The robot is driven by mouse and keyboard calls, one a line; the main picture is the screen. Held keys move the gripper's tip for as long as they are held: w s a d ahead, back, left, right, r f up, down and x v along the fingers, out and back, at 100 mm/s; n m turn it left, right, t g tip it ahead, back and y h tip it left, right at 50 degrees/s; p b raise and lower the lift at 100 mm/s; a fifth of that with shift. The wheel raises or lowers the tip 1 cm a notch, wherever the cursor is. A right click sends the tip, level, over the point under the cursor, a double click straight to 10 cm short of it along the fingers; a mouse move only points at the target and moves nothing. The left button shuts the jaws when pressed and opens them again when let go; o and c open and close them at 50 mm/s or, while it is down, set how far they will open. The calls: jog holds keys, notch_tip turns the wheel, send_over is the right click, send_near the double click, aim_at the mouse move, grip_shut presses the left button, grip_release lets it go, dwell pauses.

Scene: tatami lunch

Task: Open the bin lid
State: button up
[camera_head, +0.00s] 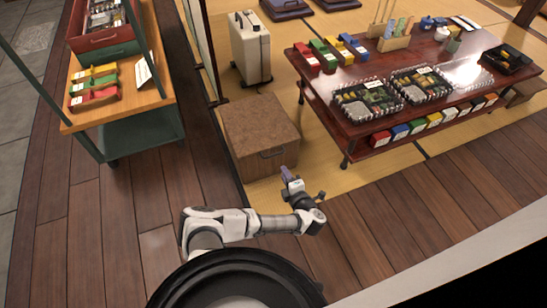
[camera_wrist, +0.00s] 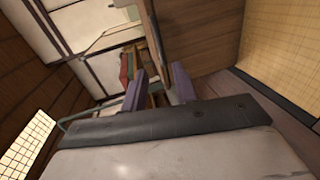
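The bin appears to be the brown box (camera_head: 262,120) with a flat, speckled top, which is its closed lid (camera_head: 258,112). A dark handle (camera_head: 272,153) sits on its front face. My gripper (camera_head: 287,174) is low in front of the box, just right of and below the handle. In the wrist view my gripper (camera_wrist: 159,88) shows two purple fingers standing apart. The wooden side of the box (camera_wrist: 208,48) fills the upper middle there, close to the right finger. I cannot tell whether anything touches the fingers.
A low dark table (camera_head: 350,82) with bento boxes and small coloured cartons stands to the right. A cream suitcase (camera_head: 250,48) stands behind the box. A wooden cart (camera_head: 125,85) with cartons is at the left. Plank floor (camera_head: 110,205) is clear in front.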

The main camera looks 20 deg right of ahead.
jog(key=shift+b+x, duration=2.35)
jog(key=shift+x, duration=3.7)
jog(key=shift+d, duration=0.1)
grip_shut()
